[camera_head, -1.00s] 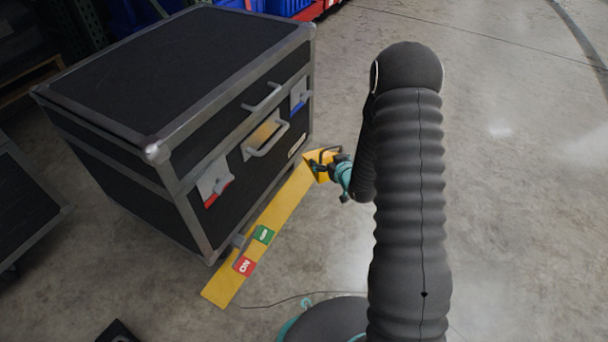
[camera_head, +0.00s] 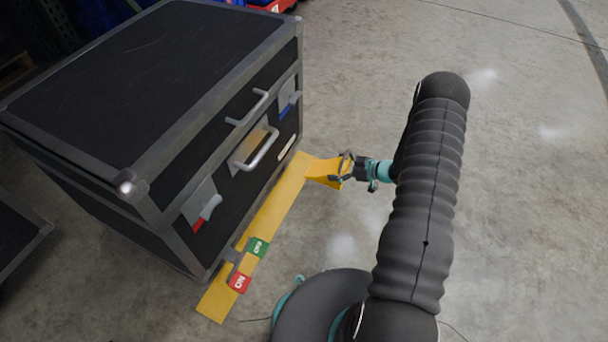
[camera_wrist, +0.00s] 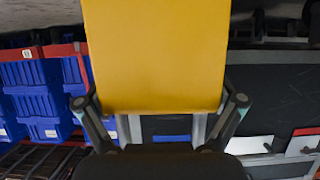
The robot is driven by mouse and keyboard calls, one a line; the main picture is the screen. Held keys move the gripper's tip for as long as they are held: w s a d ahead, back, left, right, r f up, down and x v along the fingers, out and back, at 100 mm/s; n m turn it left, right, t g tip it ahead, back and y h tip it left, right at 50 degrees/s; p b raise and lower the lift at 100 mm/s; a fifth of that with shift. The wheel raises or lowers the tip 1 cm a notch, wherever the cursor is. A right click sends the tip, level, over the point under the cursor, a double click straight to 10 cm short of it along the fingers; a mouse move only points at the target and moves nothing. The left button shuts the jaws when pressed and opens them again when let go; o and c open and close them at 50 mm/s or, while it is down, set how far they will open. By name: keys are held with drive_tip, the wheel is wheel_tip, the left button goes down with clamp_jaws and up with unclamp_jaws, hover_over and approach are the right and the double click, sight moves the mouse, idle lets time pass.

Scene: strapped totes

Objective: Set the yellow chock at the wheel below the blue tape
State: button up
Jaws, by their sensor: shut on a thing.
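The yellow chock (camera_head: 323,171) is in my gripper (camera_head: 346,167), beside the far end of the black case's front. In the wrist view the chock (camera_wrist: 155,55) fills the upper middle, with my gripper's fingers (camera_wrist: 160,112) shut on its two sides. Blue tape (camera_head: 286,111) marks the far latch of the black case (camera_head: 250,165); red tape (camera_head: 208,211) marks the near latch. The wheel below the blue tape cannot be made out. Whether the chock touches the floor or the case I cannot tell.
A yellow floor strip (camera_head: 278,210) runs along the case's front, with a green label (camera_head: 257,247) and a red label (camera_head: 240,283) near its near end. Another dark case (camera_head: 20,225) stands at the left. Blue bins (camera_wrist: 35,95) show in the wrist view. Floor at the right is clear.

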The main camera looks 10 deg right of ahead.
sight(312, 166)
drive_tip(key=x, duration=0.4)
drive_tip(key=f+b+x, duration=0.1)
drive_tip(key=x, duration=0.3)
drive_tip(key=d+x, duration=0.1)
drive_tip(key=x, duration=0.3)
drive_tip(key=shift+w+a+f, duration=0.25)
drive_tip(key=shift+w+f, duration=0.2)
drive_tip(key=shift+f, duration=0.05)
drive_tip(key=shift+f+b, duration=0.55)
drive_tip(key=shift+f, duration=1.4)
drive_tip(key=shift+f, duration=0.2)
drive_tip(key=o, duration=1.5)
drive_tip(key=shift+c, duration=0.2)
drive_tip(key=shift+r, duration=0.1)
